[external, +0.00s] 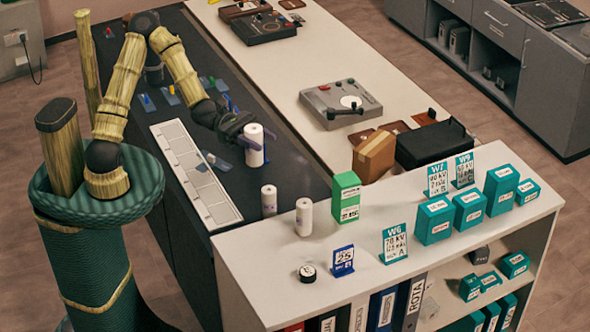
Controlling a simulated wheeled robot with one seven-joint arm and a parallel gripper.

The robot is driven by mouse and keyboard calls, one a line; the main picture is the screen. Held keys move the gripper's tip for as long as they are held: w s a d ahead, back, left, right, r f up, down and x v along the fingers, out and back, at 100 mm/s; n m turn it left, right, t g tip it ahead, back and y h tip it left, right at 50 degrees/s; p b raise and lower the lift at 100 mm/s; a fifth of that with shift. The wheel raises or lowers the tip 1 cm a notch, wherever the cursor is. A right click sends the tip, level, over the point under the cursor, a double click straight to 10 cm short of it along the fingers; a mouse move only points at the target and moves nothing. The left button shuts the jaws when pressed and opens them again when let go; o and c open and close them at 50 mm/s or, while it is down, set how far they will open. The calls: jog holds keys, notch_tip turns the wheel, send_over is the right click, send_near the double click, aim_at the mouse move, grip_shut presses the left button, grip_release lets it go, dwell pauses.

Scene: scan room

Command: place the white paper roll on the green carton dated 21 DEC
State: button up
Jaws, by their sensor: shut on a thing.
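My gripper (243,140) is shut on a white paper roll (254,152), which is upright above the dark counter. A bright green carton (347,204) stands upright on the white shelf top, to the right of and nearer the camera than my gripper. It has a white label band whose print is too small to read. Several teal cartons, such as one teal carton (434,222), stand further right with small labels I cannot read. Two more white rolls stand apart from my gripper: one white roll (269,202) near the counter's edge and another white roll (304,220) on the shelf top.
A brown cardboard box (375,158) and a black case (436,146) sit behind the green carton. A blue sign (343,262), a black-and-white round item (307,273) and a teal-headed sign (395,246) stand in front. A white grid panel (190,170) lies left on the dark counter.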

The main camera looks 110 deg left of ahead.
jog(key=shift+r, duration=0.55)
jog(key=w+a+n+g+y+b, duration=0.2)
jog(key=w+a+n+y+b, duration=0.4)
jog(key=w+a+n+y, duration=0.9)
jog(key=w+a+f+m+y, duration=0.1)
jog(key=w+a+f+m, duration=0.3)
jog(key=w+a+f, duration=0.1)
jog(key=shift+w, duration=0.55)
notch_tip(320, 180, down, 6)
jog(key=p, duration=0.1)
jog(key=shift+f, duration=0.15)
